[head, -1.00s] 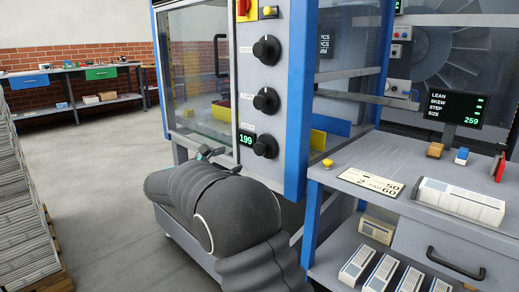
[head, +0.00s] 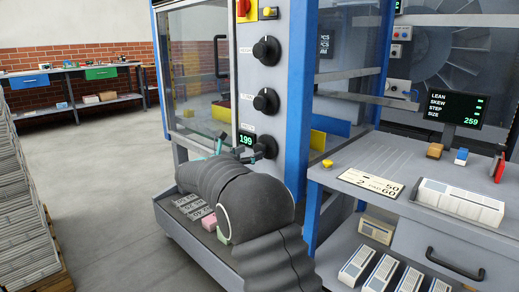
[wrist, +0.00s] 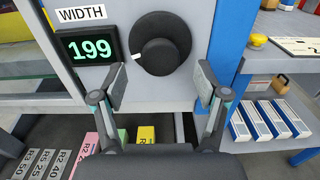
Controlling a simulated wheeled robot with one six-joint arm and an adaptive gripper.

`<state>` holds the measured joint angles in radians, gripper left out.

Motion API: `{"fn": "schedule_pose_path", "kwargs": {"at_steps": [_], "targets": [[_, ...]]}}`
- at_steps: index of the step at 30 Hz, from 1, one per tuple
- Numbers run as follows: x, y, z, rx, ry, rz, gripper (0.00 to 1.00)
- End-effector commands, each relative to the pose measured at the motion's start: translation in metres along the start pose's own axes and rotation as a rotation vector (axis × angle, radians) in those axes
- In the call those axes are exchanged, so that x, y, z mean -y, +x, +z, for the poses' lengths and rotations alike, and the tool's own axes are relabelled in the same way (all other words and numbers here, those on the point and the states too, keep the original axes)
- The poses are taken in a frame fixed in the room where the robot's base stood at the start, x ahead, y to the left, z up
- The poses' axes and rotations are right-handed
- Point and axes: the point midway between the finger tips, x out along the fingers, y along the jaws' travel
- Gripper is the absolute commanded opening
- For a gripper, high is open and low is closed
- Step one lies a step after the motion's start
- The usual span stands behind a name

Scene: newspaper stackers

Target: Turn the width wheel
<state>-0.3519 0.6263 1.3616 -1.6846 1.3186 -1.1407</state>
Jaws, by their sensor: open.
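The width wheel (wrist: 160,43) is a round black knob with a pale mark on its rim, on the grey panel below the WIDTH label (wrist: 86,15). A display (wrist: 90,48) left of it reads 199 in green. My gripper (wrist: 161,88) is open and empty in the wrist view. Its two fingertips are apart, just below the wheel, one to each side, and I see no contact. In the head view the wheel (head: 268,144) is the lowest of three knobs, partly behind my gripper (head: 239,147).
Two similar black knobs (head: 266,50) (head: 266,101) sit above on the panel. A blue post (head: 300,90) stands right of it. A side table (head: 420,195) holds blocks and a sign. Below are labelled plates and a pink block (head: 209,223).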

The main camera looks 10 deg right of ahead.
Motion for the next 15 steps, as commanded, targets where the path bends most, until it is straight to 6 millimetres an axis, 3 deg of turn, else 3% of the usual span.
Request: {"fn": "schedule_pose_path", "kwargs": {"at_steps": [6, 15], "targets": [[0.000, 0.035, 0.001, 0.001, 0.001, -0.001, 0.73], [0.000, 0.052, 0.001, 0.000, 0.002, 0.000, 0.73]]}}
